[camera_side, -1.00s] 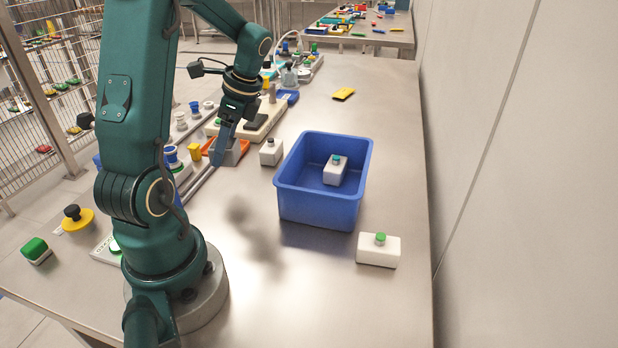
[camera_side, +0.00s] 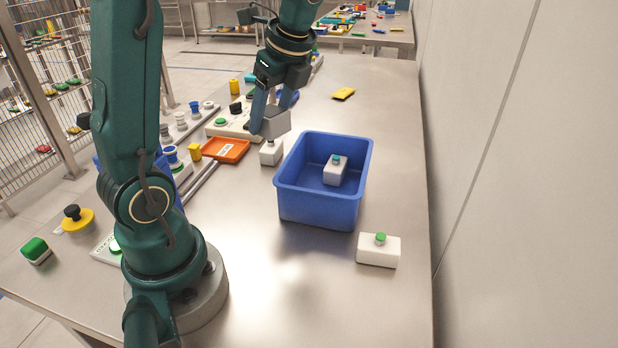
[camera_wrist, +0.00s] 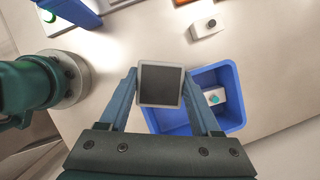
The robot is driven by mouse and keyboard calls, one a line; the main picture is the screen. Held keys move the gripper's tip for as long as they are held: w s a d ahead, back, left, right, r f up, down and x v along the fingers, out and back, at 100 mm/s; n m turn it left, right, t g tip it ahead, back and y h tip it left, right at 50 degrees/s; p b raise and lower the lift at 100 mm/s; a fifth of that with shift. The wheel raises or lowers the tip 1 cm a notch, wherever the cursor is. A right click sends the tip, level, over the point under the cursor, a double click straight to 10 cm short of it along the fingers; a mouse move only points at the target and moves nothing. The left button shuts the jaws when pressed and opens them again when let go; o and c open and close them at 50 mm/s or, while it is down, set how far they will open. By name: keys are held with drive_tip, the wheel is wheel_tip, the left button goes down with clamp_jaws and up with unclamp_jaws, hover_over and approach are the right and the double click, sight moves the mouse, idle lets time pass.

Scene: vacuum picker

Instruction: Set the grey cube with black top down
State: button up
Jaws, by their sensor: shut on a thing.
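My gripper (camera_side: 268,113) is shut on the grey cube with black top (camera_side: 275,121) and holds it in the air. In the side view the cube shows just above and behind the white box with a dark button (camera_side: 271,153); its black top is hard to see there. In the wrist view the cube's black top (camera_wrist: 161,85) faces the camera, with one finger of my gripper (camera_wrist: 160,84) on each side. There the cube overlaps the upper left corner of the blue bin (camera_wrist: 235,117).
The blue bin (camera_side: 322,210) holds a white box with a teal button (camera_side: 335,170). An orange tray (camera_side: 225,150) lies left of my gripper. A white box with a green button (camera_side: 378,250) stands at the front right.

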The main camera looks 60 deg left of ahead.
drive_tip(key=w+d+m+t, duration=0.3)
drive_tip(key=d+m, duration=0.4)
drive_tip(key=d, duration=0.3)
drive_tip(key=m+t+h, duration=0.1)
drive_tip(key=m+t, duration=0.1)
drive_tip(key=m, duration=0.4)
hover_over(367, 325)
drive_tip(key=f, duration=0.8)
drive_tip(key=s+d+f, duration=0.1)
drive_tip(key=f, duration=0.3)
drive_tip(key=shift+f, duration=2)
drive_tip(key=shift+f, duration=0.15)
drive_tip(key=o, duration=1.4)
